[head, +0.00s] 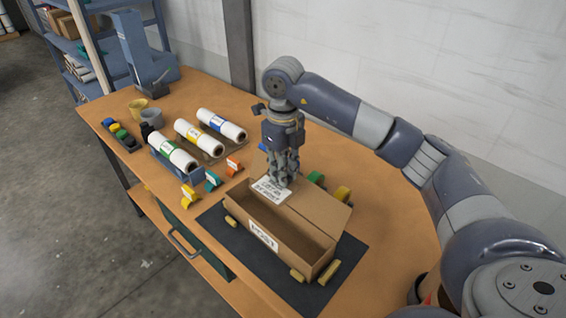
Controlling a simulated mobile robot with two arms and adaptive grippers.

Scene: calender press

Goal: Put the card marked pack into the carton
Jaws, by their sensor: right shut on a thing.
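The open brown carton (292,262) stands on a dark mat, with a white label on its near side and a flap folded out on the right. My right gripper (280,182) points down over the carton's far left end. It is shut on a white card (270,190) with dark print, too small to read surely. The card is tilted and shows at about the height of the carton's rim; I cannot tell if it touches it. My left gripper is out of view.
White rolls with green, yellow and blue bands (172,150) lie left of the carton, with small coloured tape pieces (212,180) between. Yellow blocks (329,271) sit around the carton on the dark mat (240,250). A blue press (140,55) stands at the back left.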

